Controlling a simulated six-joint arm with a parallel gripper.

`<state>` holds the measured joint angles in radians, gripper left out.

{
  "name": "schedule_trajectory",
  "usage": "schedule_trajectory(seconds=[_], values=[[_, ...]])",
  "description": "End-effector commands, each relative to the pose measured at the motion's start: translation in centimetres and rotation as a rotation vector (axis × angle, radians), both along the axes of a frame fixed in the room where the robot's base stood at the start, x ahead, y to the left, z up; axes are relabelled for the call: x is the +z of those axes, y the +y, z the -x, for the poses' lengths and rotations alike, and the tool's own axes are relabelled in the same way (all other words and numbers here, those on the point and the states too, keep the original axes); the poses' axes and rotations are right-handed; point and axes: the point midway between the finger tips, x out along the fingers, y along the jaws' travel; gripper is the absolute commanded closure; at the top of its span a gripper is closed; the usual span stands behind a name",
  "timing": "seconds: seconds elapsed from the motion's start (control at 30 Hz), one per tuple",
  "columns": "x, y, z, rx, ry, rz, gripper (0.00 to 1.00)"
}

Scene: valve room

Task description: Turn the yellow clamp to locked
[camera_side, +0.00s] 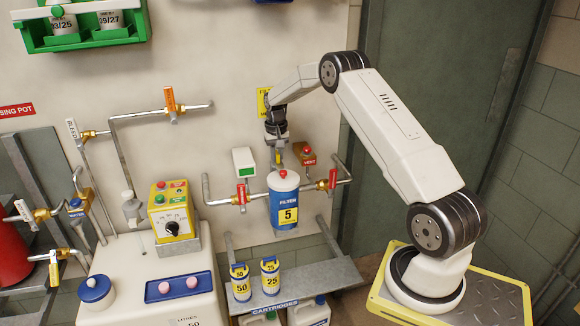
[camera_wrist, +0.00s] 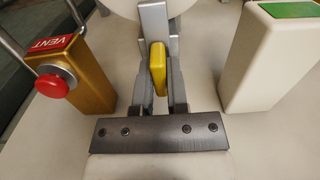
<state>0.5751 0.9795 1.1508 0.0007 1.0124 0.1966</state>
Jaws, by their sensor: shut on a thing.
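The yellow clamp (camera_wrist: 158,68) shows in the wrist view as a short yellow lever between my fingers. My gripper (camera_wrist: 159,82) is shut on it, one grey finger on each side. A grey metal bracket and a pale rounded body lie just beyond it. In the side view my gripper (camera_side: 277,162) points down just above the blue and white filter housing (camera_side: 284,205), marked 5. The clamp is too small or hidden to make out there. No locked mark for the clamp is readable.
In the wrist view a brass vent block (camera_wrist: 88,80) with a red button stands left, and a white box (camera_wrist: 262,60) with a green top stands right. Red-handled valves (camera_side: 241,194) flank the housing. Cartridges (camera_side: 240,283) stand on a shelf below.

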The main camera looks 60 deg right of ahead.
Motion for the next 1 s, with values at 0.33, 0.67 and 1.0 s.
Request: schedule_trajectory(seconds=[0.33, 0.67, 1.0], values=[[0.1, -0.1, -0.1, 0.004, -0.004, 0.003, 0.7], [0.0, 0.0, 0.0, 0.002, -0.001, 0.001, 0.47], [1.7, -0.1, -0.1, 0.002, -0.004, 0.003, 0.47]])
